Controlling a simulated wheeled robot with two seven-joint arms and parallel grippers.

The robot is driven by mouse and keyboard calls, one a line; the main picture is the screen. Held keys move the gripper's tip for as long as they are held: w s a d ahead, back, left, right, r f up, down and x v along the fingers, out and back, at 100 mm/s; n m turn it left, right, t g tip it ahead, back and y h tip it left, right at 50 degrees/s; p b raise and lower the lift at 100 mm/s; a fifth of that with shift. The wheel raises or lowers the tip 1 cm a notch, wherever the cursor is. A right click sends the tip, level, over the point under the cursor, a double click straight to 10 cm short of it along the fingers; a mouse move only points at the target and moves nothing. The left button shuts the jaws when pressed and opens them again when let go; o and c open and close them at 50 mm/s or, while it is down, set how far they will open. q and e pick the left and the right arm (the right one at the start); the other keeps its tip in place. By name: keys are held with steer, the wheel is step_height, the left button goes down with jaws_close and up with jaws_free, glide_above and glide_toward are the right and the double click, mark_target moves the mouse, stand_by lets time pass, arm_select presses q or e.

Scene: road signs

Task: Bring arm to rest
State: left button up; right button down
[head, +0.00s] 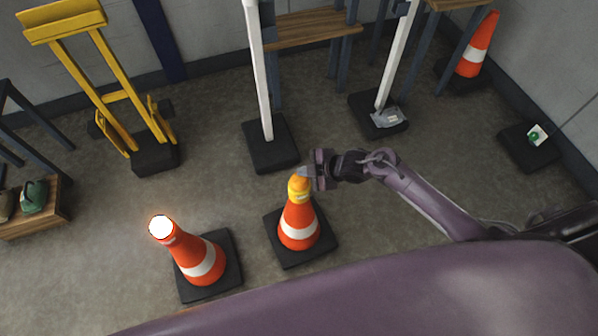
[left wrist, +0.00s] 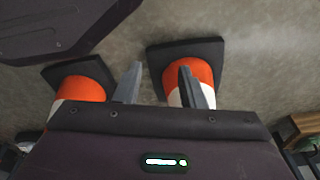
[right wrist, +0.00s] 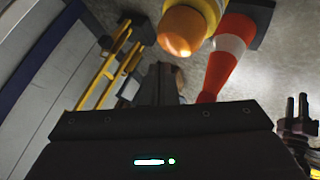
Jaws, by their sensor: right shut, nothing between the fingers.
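My right gripper (head: 309,171) is shut and empty, beside the top of the middle orange-and-white cone (head: 299,226). That cone stands upright on a black base with a yellow lamp (head: 299,187) on top. I cannot tell whether the gripper touches the lamp. In the right wrist view the closed fingers (right wrist: 160,84) are just below and left of a yellow-orange lamp (right wrist: 191,25). My left gripper (left wrist: 160,83) is open, with nothing between its fingers; two cones show beyond it in the left wrist view. It is not visible in the head view.
A second cone (head: 202,262) with a glowing lamp (head: 161,228) stands to the left. White posts on black bases (head: 271,146), a yellow stand (head: 119,96) and wooden shelves (head: 308,28) are behind. Another cone (head: 477,48) stands at the far right.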

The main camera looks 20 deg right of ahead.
steer(key=shift+w+r, duration=0.1)
steer(key=shift+r, duration=0.55)
arm_select(q)
steer(key=shift+r, duration=0.55)
arm_select(e)
steer(key=shift+w+r, duration=0.1)
steer(key=shift+a, duration=0.1)
